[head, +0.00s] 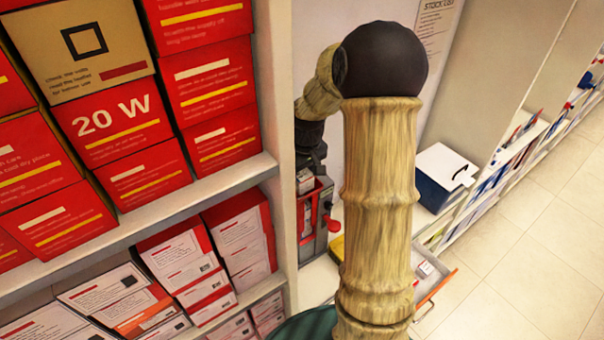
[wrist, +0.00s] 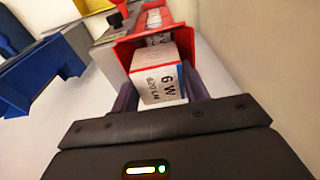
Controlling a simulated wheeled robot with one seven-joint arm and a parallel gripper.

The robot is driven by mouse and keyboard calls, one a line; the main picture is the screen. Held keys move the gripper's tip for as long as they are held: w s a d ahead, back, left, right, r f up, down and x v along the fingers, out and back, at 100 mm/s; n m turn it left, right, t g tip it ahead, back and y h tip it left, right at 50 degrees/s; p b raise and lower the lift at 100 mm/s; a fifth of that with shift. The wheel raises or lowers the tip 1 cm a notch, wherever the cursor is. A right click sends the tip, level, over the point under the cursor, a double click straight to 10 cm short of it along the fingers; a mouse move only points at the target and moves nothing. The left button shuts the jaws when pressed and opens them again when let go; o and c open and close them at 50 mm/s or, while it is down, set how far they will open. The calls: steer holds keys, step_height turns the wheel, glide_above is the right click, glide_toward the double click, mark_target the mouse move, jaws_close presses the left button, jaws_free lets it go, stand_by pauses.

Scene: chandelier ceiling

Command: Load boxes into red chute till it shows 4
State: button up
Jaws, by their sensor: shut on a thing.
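My gripper (wrist: 160,94) is shut on a small white box (wrist: 158,80) marked "6 W", with one dark finger on each side of it. The box is at the open mouth of the red chute (wrist: 124,50) in the wrist view, with its far end between the red walls. Another white printed surface (wrist: 158,40) shows deeper in the chute. In the head view the red chute (head: 322,208) stands on a counter behind the shelf's side panel, partly hidden by my arm. I cannot read any number on it.
In the wrist view a blue bin (wrist: 42,72) is at the left and a yellow one (wrist: 92,5) at the top. In the head view, shelves of red boxes (head: 110,115) fill the left. A blue-and-white box (head: 440,178) and an open drawer (head: 436,282) are right of my arm.

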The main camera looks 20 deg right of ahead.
steer(key=shift+f+b, duration=0.4)
steer(key=shift+f, duration=0.25)
steer(key=o, duration=0.9)
steer(key=shift+o, duration=0.8)
step_height(320, 180, up, 2)
steer(key=shift+w+p, duration=0.1)
steer(key=shift+p, duration=0.75)
steer(key=shift+r+p, duration=0.55)
steer(key=shift+r, duration=0.2)
steer(key=shift+r+p, duration=1.9)
steer(key=shift+r, duration=0.45)
